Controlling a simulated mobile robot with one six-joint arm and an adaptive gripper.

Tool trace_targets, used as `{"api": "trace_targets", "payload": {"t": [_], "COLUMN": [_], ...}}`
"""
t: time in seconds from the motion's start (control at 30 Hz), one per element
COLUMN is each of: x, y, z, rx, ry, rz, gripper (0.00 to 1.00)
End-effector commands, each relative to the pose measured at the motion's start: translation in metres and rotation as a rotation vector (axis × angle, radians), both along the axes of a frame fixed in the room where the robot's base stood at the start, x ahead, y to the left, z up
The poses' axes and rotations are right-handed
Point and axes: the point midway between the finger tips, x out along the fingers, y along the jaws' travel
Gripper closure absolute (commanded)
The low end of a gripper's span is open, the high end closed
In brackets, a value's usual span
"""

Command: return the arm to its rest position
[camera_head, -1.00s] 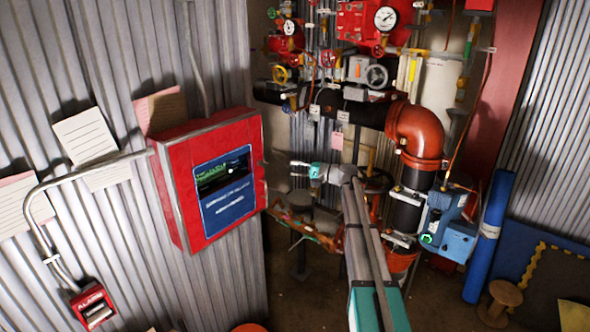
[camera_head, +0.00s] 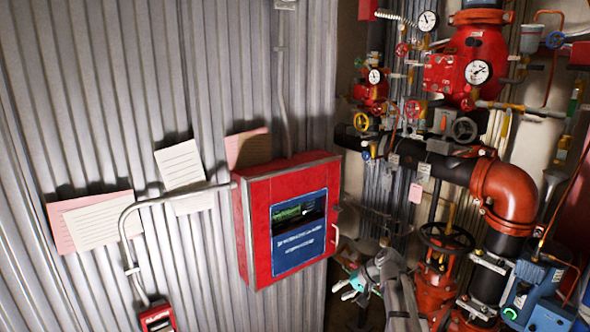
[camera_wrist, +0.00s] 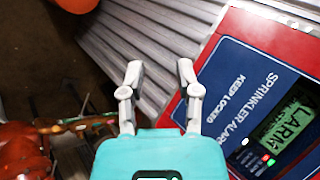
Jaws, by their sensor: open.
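My gripper (camera_head: 347,288) is at the lower middle of the head view, just right of and below the red alarm box. My grey arm runs down from it to the bottom edge. In the wrist view my gripper (camera_wrist: 161,72) shows two grey fingers apart above a teal body, with nothing between them. Beyond the fingers is the corrugated wall (camera_wrist: 150,35). The red alarm box (camera_head: 253,230) hangs on that wall. Its blue "SPRINKLER ALARM" panel (camera_wrist: 235,75) and green lit screen (camera_wrist: 285,120) are close on the right in the wrist view.
Red and orange pipework with gauges and valves (camera_head: 506,190) fills the right of the head view, close to my arm. Paper notes (camera_head: 183,165) and a conduit (camera_head: 125,222) are on the left wall.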

Motion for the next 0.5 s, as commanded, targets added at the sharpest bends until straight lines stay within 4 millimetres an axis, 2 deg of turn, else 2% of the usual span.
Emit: {"api": "trace_targets", "payload": {"t": [0.03, 0.1, 0.3, 0.5], "x": [-0.026, -0.050, -0.116, -0.169], "y": [0.005, 0.006, 0.000, -0.014], "z": [-0.008, -0.017, -0.039, -0.048], "rx": [-0.060, -0.147, -0.395, -0.609], "ry": [0.014, 0.037, 0.093, 0.136], "rz": [0.021, 0.049, 0.116, 0.166], "gripper": [0.57, 0.57, 0.57, 0.57]}}
